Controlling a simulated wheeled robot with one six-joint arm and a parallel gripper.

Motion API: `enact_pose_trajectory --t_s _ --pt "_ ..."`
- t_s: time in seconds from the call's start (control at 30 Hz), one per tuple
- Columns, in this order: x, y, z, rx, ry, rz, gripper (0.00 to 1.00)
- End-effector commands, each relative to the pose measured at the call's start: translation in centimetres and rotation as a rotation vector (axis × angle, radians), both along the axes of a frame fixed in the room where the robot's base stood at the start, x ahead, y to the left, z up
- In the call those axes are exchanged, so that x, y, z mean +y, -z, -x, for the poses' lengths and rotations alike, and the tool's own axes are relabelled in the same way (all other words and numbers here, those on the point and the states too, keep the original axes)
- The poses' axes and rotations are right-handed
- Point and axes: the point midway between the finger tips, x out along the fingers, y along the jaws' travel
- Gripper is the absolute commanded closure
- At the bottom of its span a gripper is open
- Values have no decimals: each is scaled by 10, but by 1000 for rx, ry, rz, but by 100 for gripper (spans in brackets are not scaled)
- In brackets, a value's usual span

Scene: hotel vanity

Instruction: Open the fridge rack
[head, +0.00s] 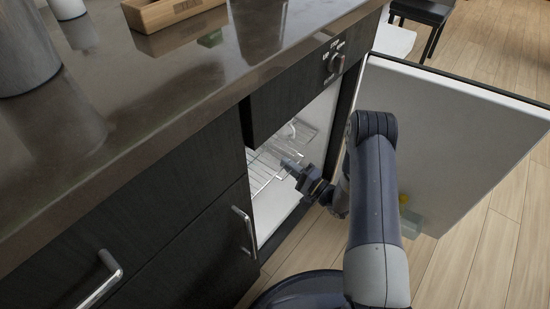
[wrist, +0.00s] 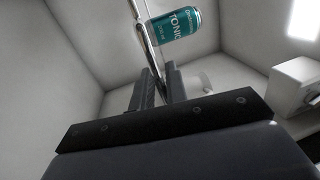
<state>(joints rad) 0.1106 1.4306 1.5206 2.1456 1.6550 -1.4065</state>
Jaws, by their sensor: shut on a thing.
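The fridge rack (head: 262,172) is a wire shelf inside the open fridge under the counter. In the wrist view its metal bar (wrist: 147,42) runs up from between my fingers. My gripper (head: 287,165) reaches in through the opening and is shut on the rack's bar; the fingers (wrist: 160,84) stand on both sides of it. A teal tonic can (wrist: 175,24) is just beyond the bar in the wrist view. My arm hides part of the fridge opening and door.
The fridge door (head: 450,135) stands wide open at the right, beside my arm. A drawer handle (head: 244,230) juts out left of the opening. The dark countertop (head: 150,100) overhangs above. A white box (wrist: 293,85) is on the fridge's inner wall.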

Motion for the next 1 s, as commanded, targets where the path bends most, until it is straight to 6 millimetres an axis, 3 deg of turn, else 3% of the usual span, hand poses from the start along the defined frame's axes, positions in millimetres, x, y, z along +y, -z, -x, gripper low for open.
enact_pose_trajectory --t_s 0.1,0.4,0.97,1.0 --pt "-24 -7 14 -17 5 -11 100" --pt "-60 -7 43 -18 4 -9 100" --pt "-70 -8 51 -20 2 -8 100" --pt "-70 -8 51 -20 2 -8 84"
